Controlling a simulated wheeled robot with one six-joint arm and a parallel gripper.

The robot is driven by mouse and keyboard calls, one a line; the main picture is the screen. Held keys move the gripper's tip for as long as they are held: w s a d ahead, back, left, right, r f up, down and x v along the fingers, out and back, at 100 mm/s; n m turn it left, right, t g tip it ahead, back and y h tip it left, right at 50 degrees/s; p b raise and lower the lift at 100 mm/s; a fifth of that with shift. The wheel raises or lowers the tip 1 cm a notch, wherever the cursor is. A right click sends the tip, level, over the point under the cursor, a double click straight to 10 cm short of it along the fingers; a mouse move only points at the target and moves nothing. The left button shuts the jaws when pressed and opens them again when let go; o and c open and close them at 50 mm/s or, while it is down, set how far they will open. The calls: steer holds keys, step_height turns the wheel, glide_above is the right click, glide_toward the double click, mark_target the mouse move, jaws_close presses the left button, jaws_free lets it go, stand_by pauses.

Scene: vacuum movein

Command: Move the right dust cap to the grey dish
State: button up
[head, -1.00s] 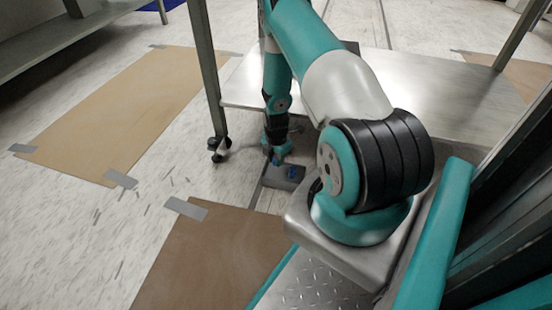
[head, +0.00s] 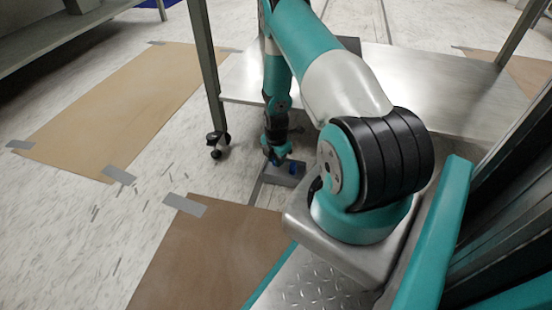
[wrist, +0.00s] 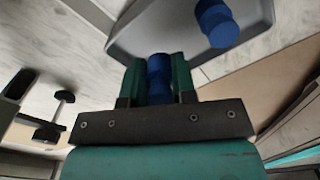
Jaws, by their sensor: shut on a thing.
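My gripper (wrist: 159,80) is shut on a blue dust cap (wrist: 159,68), with a teal finger on each side of it. In the head view my gripper (head: 275,160) points down at the left part of the grey dish (head: 287,178). The dish also shows in the wrist view (wrist: 172,27), where the held cap overlaps its near edge. I cannot tell whether the held cap touches the dish. A second blue dust cap (wrist: 216,24) stands at the dish's right side; it also shows in the head view (head: 294,169).
A metal table (head: 400,75) with a low shelf stands behind the dish, its caster (head: 216,145) to the left. Taped brown sheets lie on the floor, one to the left (head: 115,105) and one in front (head: 215,250). A dark knobbed object (wrist: 55,115) shows left in the wrist view.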

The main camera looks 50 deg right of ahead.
steer(key=shift+d+f, duration=0.1)
steer(key=shift+f, duration=0.35)
stand_by(0.9)
steer(key=shift+f, duration=0.35)
steer(key=shift+f, duration=0.1)
stand_by(0.4)
steer(key=shift+f+b, duration=0.35)
steer(key=o, duration=1.5)
steer(key=shift+c, duration=0.2)
steer(key=shift+w, duration=0.2)
steer(key=shift+c, duration=0.4)
steer(key=shift+r, duration=0.1)
